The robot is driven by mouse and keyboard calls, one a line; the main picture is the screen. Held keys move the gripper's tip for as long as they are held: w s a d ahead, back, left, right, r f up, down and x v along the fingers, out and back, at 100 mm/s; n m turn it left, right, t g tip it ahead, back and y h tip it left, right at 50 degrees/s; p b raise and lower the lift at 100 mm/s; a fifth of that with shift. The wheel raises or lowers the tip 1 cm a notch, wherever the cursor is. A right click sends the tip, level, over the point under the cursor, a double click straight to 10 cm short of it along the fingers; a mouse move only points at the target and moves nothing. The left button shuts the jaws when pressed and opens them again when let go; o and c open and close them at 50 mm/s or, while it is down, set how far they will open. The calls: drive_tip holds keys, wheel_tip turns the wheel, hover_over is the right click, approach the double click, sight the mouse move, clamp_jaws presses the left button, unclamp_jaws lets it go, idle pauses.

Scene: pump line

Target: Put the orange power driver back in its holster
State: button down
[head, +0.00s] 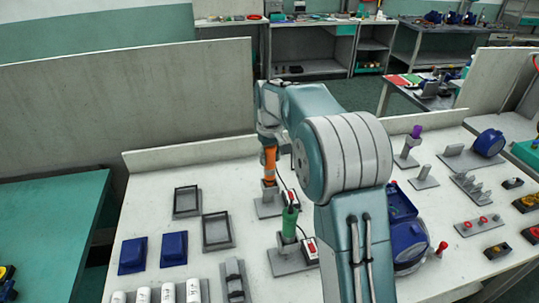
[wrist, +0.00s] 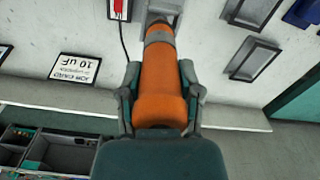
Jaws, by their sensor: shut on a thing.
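The orange power driver (head: 270,162) stands about upright at the back of the white bench, with my gripper around its upper part. In the wrist view the driver (wrist: 160,95) lies between both fingers of my gripper (wrist: 161,90), which is shut on it. Its grey lower end points at the grey holster (head: 268,207), which has a flat base. The driver's lower end is in line with the holster and meets it in the picture; I cannot tell how deep it sits. My arm hides part of the gripper in the head view.
A green driver (head: 290,222) stands in a similar holder just in front. Red-and-white switch boxes (head: 309,249) sit beside the holders. Empty grey frames (head: 187,201) and blue blocks (head: 174,249) lie to the left. A low wall (head: 130,110) runs behind the bench.

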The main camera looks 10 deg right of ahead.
sight(270, 167)
drive_tip(key=shift+f, duration=1.95)
drive_tip(key=shift+c, duration=0.9)
unclamp_jaws()
drive_tip(key=shift+r, duration=3)
